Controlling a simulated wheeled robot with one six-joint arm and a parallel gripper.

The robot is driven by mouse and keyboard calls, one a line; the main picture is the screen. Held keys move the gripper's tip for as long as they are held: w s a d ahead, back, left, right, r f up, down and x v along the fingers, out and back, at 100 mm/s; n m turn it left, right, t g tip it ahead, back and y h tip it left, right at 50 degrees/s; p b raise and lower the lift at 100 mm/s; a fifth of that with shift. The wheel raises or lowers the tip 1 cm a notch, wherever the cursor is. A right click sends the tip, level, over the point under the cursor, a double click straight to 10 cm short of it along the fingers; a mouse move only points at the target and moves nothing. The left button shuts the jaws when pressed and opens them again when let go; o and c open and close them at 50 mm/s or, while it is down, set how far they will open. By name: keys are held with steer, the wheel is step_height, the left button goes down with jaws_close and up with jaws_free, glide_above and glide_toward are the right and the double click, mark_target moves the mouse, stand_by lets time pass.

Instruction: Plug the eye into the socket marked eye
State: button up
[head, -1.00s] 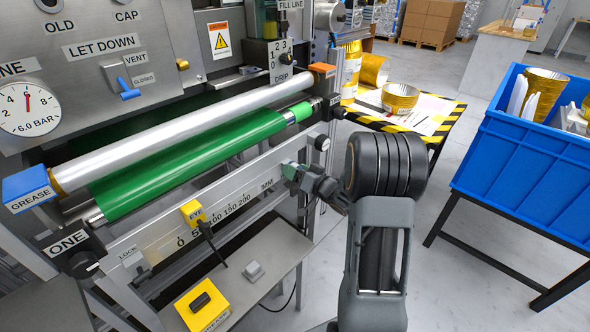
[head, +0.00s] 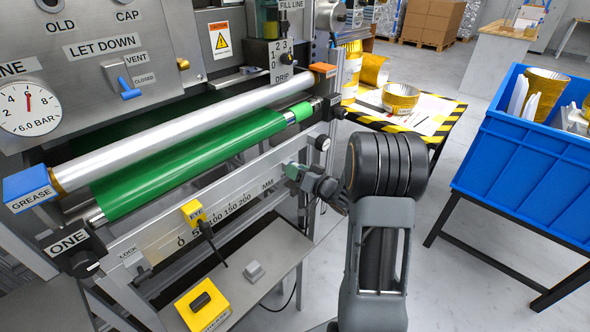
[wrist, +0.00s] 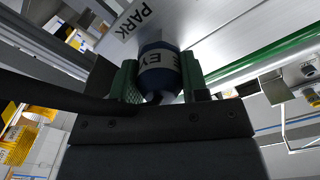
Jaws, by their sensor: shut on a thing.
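My gripper (wrist: 160,85) is shut on a dark blue round plug (wrist: 153,88) with a white band lettered EYE, held between green finger pads. In the head view my gripper (head: 296,172) is at the right end of the grey front rail, and the plug is hidden there. A PARK label (wrist: 133,18) is on the metal close to the plug. I cannot tell whether the plug is seated in anything. A yellow block marked EYE (head: 194,211) sits on the scaled rail to the left, with a black lead hanging from it. No open socket marked eye is clear.
The green roller (head: 190,160) and a silver roller lie above the rail. A yellow box with a black button (head: 203,304) stands on the lower shelf (head: 270,245). A blue crate (head: 520,150) on a stand is at the right.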

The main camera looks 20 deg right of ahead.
steer(key=shift+v, duration=0.8)
steer(key=shift+p+v, duration=0.35)
steer(key=shift+v, duration=0.75)
